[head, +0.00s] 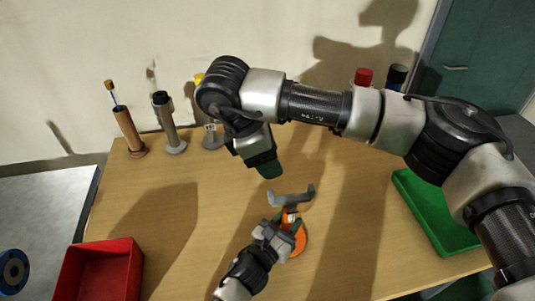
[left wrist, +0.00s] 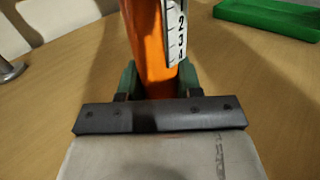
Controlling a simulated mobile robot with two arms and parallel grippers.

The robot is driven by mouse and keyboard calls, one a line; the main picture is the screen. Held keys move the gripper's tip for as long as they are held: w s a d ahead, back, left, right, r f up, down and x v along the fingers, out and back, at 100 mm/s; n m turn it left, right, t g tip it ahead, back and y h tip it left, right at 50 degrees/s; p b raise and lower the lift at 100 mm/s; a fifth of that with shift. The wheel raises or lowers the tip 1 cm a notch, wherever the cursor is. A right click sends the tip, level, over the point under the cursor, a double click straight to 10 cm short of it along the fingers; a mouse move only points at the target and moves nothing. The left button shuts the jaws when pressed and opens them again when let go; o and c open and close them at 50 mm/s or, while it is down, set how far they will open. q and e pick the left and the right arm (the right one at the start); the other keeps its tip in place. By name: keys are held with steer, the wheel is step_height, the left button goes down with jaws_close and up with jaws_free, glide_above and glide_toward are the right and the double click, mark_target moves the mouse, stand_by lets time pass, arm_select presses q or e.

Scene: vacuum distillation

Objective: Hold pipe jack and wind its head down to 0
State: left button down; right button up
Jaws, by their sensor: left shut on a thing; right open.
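The pipe jack has an orange base (head: 298,240) and a grey forked head (head: 291,196), and stands upright on the table. My left gripper (head: 284,226) is shut on its orange body, which fills the gap between the green fingers in the left wrist view (left wrist: 155,75). A white scale (left wrist: 178,30) with black marks and numerals runs along the body there; I cannot tell the reading. My right gripper (head: 266,169) is open and empty, pointing down above and left of the head, apart from it. The left hand partly hides the jack's body.
A red bin (head: 100,270) is at the table's front left and a green tray (head: 440,218) at the right. A brown cylinder (head: 129,130) and grey stands (head: 168,125) line the back. Red-topped (head: 363,76) and dark-topped (head: 397,76) items show behind my right arm.

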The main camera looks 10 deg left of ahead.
arm_select(q)
steer(key=shift+f, duration=0.2)
steer(key=c, duration=0.7)
jaws_free()
steer(key=shift+r, duration=0.15)
steer(key=v, duration=1.2)
steer(key=shift+o, duration=0.4)
steer(key=o, duration=0.3)
steer(key=shift+o, duration=0.2)
